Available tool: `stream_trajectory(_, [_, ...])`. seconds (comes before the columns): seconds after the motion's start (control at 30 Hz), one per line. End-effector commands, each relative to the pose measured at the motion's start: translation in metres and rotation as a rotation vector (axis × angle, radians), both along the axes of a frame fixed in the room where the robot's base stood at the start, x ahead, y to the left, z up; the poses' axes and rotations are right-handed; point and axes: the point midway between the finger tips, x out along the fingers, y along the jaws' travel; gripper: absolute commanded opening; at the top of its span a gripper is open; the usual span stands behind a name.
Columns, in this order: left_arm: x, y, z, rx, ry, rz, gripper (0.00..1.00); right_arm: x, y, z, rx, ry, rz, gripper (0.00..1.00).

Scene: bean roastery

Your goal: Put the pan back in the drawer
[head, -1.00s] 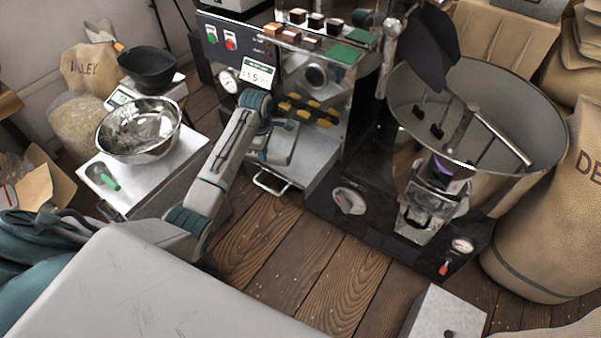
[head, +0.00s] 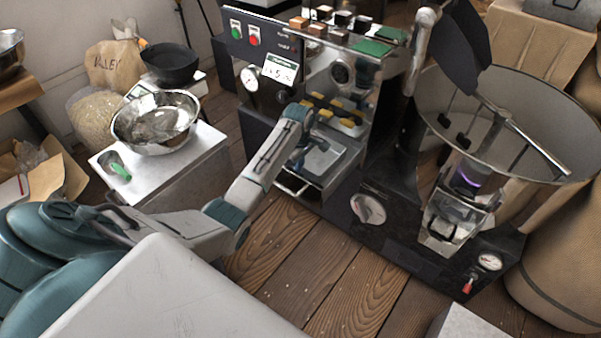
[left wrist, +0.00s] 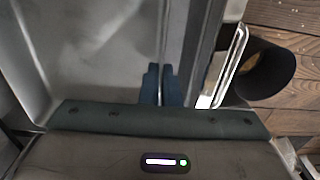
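The pan, a grey metal tray, fills much of the left wrist view (left wrist: 95,50). In the head view it shows partly (head: 328,158), low in the front of the machine and partly hidden by my left arm. The drawer stands pulled out there, with a bar handle (head: 297,189); the handle also shows in the left wrist view (left wrist: 232,62). My left gripper (left wrist: 161,85) has its two dark fingers close together on what looks like the pan's thin rim. In the head view its fingertips are hard to make out. My right gripper is not in view.
The control machine (head: 262,60) rises behind the drawer. A roaster with a wide round cooling bin (head: 530,110) stands at right. At left, a metal bowl (head: 155,122) and a green-handled scoop (head: 117,168) rest on a white-topped cabinet. Wooden floor (head: 300,260) lies open in front.

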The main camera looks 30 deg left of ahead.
Motion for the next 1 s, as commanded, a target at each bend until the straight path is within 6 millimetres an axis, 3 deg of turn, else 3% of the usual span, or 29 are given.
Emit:
stream_trajectory(0.2, [0.000, -0.001, -0.031, -0.001, 0.001, 0.001, 0.00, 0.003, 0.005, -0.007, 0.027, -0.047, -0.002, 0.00])
stream_trajectory(0.57, [0.000, 0.000, -0.034, 0.000, 0.001, 0.001, 0.00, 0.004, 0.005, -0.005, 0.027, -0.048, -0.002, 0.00])
stream_trajectory(0.7, [-0.001, 0.000, -0.035, 0.000, 0.002, 0.001, 0.24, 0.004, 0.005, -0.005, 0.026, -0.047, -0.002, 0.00])
stream_trajectory(1.0, [-0.001, 0.000, -0.034, 0.000, 0.001, 0.001, 0.24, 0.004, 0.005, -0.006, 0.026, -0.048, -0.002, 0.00])
